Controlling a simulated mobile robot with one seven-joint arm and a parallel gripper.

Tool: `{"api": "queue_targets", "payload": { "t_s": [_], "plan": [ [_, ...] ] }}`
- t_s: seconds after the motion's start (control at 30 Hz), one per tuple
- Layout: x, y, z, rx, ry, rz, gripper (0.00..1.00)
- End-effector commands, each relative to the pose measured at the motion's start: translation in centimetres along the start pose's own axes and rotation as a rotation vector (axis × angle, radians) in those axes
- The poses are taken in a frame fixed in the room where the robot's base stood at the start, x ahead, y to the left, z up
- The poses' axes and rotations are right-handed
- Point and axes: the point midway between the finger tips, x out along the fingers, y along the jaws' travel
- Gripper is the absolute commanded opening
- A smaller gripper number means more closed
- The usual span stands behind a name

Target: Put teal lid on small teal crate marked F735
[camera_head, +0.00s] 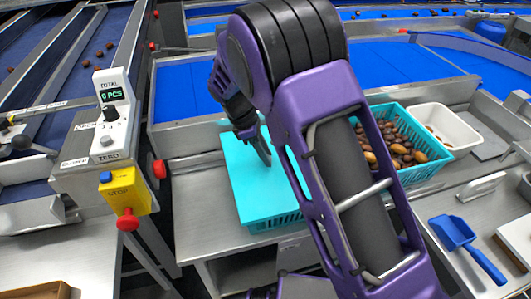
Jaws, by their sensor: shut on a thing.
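The flat teal lid (258,190) is in the middle of the head view, over a small teal crate whose slatted wall (276,223) shows along the lid's front edge. Lid and crate look lined up; whether the lid is fully seated or slightly raised I cannot tell. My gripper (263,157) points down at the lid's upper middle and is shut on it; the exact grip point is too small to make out. My purple arm hides the right side of the lid and crate. No F735 mark is readable.
A larger teal crate (437,172) of dates stands right, beside a white tray (444,124). A blue scoop (456,234) lies at the right. A counter box (112,115) and yellow stop box (125,191) stand left. Bare steel bench (200,210) shows left of the lid.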

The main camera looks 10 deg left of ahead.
Motion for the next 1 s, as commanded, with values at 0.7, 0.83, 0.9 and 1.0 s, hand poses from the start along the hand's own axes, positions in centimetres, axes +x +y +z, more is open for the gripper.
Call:
{"api": "queue_targets", "payload": {
  "t_s": [0.7, 0.83, 0.9, 1.0],
  "plan": [
    [0.7, 0.0, -0.3, 0.0, 0.0, 0.0, 0.0],
    [0.9, 0.0, -0.3, 0.0, -0.001, 0.0, 0.0],
    [1.0, 0.0, -0.4, 0.0, -0.001, 0.0, 0.0],
    [1.1, 0.0, -0.4, 0.0, -0.001, 0.0, 0.0]
  ]
}}
